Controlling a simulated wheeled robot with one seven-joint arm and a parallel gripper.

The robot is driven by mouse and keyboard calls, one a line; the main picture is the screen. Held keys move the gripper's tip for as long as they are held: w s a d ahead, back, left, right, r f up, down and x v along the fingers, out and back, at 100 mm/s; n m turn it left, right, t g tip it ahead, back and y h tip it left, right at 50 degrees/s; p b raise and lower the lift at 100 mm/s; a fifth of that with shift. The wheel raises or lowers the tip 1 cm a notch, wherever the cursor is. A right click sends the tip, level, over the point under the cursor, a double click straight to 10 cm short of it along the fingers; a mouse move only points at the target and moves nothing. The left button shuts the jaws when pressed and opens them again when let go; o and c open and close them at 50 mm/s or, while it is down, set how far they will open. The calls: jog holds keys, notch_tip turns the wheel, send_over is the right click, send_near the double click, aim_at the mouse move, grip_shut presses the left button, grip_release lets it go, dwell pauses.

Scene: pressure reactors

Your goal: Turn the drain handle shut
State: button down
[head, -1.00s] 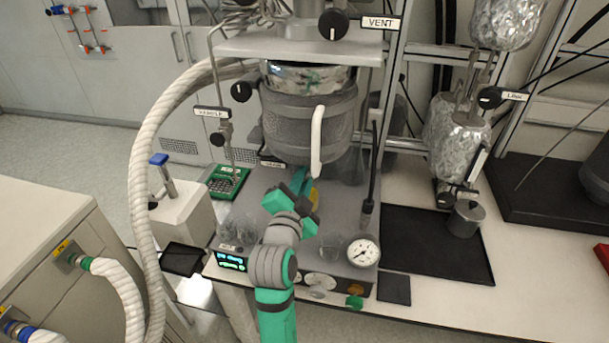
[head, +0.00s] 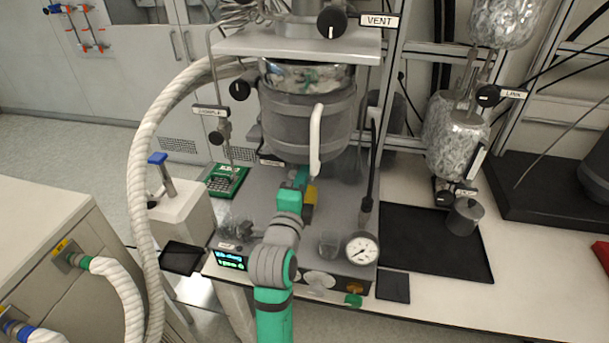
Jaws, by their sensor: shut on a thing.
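The grey reactor vessel (head: 307,120) hangs under the metal plate in the middle of the head view. My gripper (head: 300,178) is just below the vessel's underside, seen from behind, with my arm rising from the bottom of the picture. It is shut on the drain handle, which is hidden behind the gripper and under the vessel. A small yellow part shows at the right side of my gripper; I cannot tell what it belongs to. The handle's angle cannot be seen.
A white upright handle (head: 315,140) stands in front of the vessel, close above my gripper.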

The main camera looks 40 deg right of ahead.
jog(key=shift+f, duration=0.1)
dwell(0.4)
jog(key=c, duration=1.8)
grip_release()
jog(key=v, duration=1)
jog(key=shift+s+a, duration=0.25)
jog(key=shift+s, duration=0.05)
jog(key=shift+w, duration=0.1)
